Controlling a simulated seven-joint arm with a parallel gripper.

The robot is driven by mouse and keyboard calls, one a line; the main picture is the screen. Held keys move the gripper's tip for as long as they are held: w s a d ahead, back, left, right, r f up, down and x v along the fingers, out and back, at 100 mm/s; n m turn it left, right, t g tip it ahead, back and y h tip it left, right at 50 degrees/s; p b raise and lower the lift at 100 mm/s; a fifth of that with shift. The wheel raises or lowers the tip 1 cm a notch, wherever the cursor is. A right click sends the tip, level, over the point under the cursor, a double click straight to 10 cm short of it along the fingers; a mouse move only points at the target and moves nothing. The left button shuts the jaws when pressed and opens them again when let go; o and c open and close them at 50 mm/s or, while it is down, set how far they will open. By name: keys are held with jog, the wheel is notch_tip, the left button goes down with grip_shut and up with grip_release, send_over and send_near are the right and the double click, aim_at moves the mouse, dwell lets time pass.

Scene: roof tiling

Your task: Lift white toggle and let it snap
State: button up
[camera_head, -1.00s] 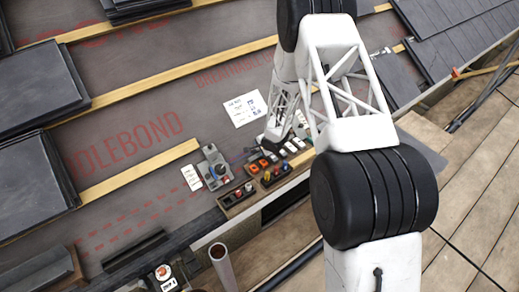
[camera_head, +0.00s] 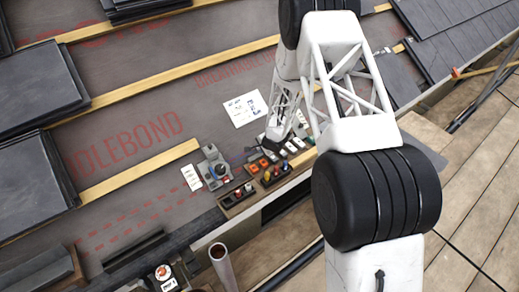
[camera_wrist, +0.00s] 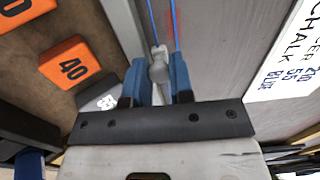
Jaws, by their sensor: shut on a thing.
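A small white toggle (camera_wrist: 159,70) shows in the wrist view with two blue strings (camera_wrist: 164,22) running away from it. My gripper (camera_wrist: 158,84) is shut on the toggle, with one blue finger on each side of it. In the head view my gripper (camera_head: 272,136) is low over the roof, beside the row of small blocks. The toggle cannot be made out there, being too small or hidden by my gripper.
Orange numbered blocks (camera_wrist: 69,62) and a grey block (camera_wrist: 98,93) lie left of the toggle. A white note (camera_head: 245,108) lies behind my gripper. A grey device (camera_head: 214,167) and a holder with coloured knobs (camera_head: 237,194) stand to the left. Slate stacks (camera_head: 40,85) lie at far left.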

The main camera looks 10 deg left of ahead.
jog(key=shift+v, duration=1.55)
jog(key=o, duration=0.8)
jog(key=shift+o, duration=0.2)
jog(key=shift+r, duration=0.1)
jog(key=shift+v, duration=2.95)
